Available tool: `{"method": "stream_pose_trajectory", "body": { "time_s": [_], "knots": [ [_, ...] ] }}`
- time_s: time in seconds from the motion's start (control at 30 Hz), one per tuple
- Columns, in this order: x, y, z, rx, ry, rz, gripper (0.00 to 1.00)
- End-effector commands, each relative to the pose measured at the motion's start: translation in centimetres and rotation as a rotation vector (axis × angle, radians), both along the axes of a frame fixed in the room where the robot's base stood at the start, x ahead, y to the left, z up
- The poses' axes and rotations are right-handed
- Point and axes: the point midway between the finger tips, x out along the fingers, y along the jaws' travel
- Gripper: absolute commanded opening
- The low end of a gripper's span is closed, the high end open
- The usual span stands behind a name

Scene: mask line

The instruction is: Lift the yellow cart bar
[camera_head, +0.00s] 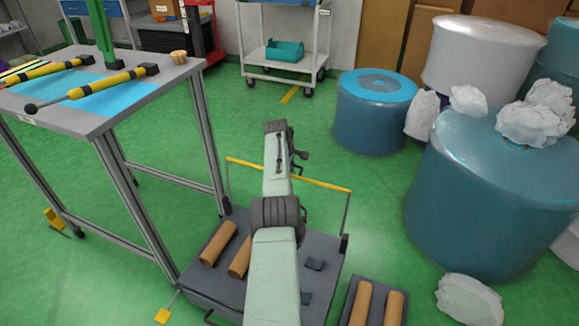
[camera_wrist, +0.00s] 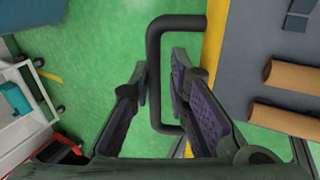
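The yellow cart bar (camera_head: 325,183) runs across the far end of the dark cart, on thin upright posts; my arm hides its middle. In the wrist view a yellow strip (camera_wrist: 212,60), apparently this bar, runs beside the grey cart deck. A dark C-shaped handle (camera_wrist: 153,70) projects left from beside the strip. My gripper (camera_wrist: 159,66) is open, with one finger on each side of the handle's long section. I cannot tell whether either finger touches it. In the head view my gripper is mostly hidden by my wrist, close to the bar.
The cart deck (camera_head: 190,284) carries brown rolls (camera_head: 219,244). A workbench (camera_head: 75,122) with yellow-black tools stands left. Large blue drums (camera_head: 470,200) and white bags stand right. A white trolley (camera_head: 285,72) is at the back. Green floor is clear beyond the bar.

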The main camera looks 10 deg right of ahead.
Motion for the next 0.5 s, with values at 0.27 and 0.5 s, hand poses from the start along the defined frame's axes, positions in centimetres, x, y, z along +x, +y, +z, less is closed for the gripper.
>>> {"method": "stream_pose_trajectory", "body": {
  "time_s": [0.27,0.5],
  "knots": [
    [0.02,0.18,-0.07,0.002,0.000,0.002,0.18],
    [-0.11,0.34,0.51,0.002,-0.002,0.001,0.18]
  ]
}}
